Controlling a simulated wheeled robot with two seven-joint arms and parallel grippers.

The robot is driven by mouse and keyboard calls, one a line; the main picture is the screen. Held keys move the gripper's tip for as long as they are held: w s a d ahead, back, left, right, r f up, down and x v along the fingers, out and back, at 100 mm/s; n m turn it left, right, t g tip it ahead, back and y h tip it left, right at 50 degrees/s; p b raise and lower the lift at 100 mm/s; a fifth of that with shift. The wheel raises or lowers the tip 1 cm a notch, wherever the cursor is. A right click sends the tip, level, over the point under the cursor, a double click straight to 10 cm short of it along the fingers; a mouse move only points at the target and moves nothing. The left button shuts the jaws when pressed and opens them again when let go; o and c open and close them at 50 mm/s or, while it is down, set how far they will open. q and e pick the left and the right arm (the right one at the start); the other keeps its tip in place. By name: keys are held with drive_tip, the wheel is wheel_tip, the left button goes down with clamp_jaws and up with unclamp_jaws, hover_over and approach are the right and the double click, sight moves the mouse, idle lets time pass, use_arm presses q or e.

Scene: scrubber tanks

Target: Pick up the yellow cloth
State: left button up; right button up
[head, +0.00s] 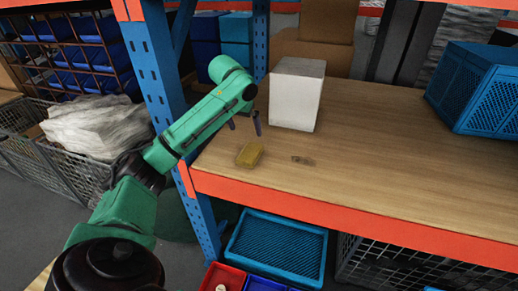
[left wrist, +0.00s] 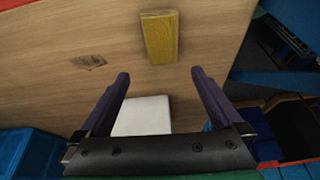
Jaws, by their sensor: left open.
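The yellow cloth (head: 249,154) lies on the wooden shelf near its front left corner, as a small folded block. In the left wrist view the gripper (left wrist: 160,74) is open and empty, apart from the cloth. My right gripper is not in view.
A white box (head: 296,94) stands right of my left gripper. A blue crate (head: 478,88) is at the right. A blue post (head: 158,60) is close to my left arm. The shelf (head: 380,150) is clear in the middle, with a dark mark (head: 301,160) beside the cloth.

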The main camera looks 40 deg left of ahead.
use_arm(q)
drive_tip(key=p, duration=0.2)
approach(249, 152)
drive_tip(key=x, duration=0.2)
drive_tip(key=shift+w+f, duration=0.2)
drive_tip(key=p+x, duration=0.2)
drive_tip(key=x, duration=0.4)
drive_tip(key=shift+w, duration=0.1)
drive_tip(key=shift+f, duration=0.2)
drive_tip(key=shift+c, duration=0.3)
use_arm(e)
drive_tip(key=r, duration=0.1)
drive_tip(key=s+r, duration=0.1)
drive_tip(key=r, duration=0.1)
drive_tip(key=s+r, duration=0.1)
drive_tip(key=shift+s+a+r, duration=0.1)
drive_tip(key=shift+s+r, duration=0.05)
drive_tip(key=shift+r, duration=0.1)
